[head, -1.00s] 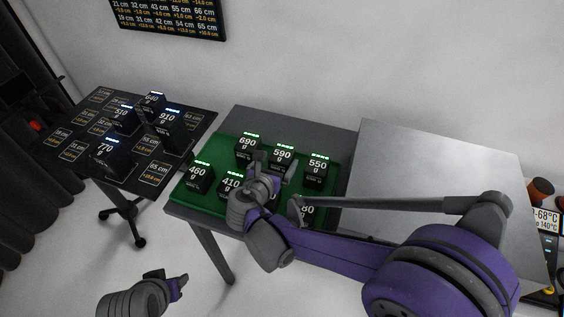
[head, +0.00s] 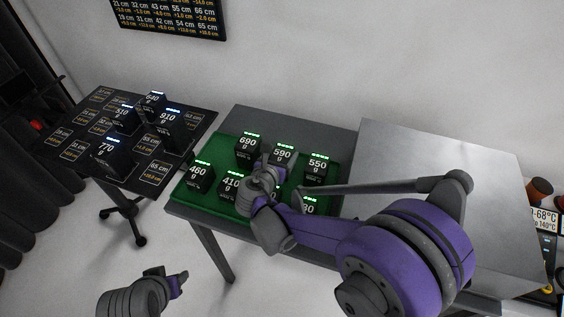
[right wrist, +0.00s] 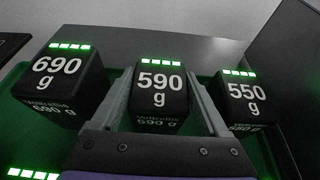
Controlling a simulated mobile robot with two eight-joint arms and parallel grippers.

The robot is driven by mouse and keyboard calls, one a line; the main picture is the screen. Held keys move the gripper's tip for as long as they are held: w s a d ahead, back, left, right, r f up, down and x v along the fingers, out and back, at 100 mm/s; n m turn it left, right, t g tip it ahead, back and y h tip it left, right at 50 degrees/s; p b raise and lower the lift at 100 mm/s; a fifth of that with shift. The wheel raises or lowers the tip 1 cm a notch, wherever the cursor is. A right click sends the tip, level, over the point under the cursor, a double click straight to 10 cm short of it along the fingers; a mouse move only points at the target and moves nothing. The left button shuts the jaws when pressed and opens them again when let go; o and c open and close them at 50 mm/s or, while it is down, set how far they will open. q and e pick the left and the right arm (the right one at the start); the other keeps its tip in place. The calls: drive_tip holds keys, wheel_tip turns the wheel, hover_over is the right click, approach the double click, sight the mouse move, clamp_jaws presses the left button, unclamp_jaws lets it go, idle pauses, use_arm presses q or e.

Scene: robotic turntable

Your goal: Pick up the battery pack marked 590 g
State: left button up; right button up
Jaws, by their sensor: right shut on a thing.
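The battery pack marked 590 g (head: 284,153) is a black block with white print and a green light bar, standing upright in the back row on the green mat (head: 222,150). In the right wrist view the pack (right wrist: 160,88) sits between my two fingers. My right gripper (head: 276,168) is shut on it, reaching from the front; in the right wrist view the fingers (right wrist: 160,108) flank its sides. The pack's lower part is hidden, so I cannot tell whether it touches the mat. My left gripper (head: 178,284) is low at the left, away from the tables; its jaw opening is unclear.
The 690 g pack (head: 248,147) stands close left and the 550 g pack (head: 317,169) close right. Front-row packs include 460 g (head: 200,174) and 410 g (head: 231,185). A dark table (head: 190,108) at left holds several taller packs. A grey surface (head: 430,150) at right is bare.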

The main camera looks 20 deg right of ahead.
clamp_jaws()
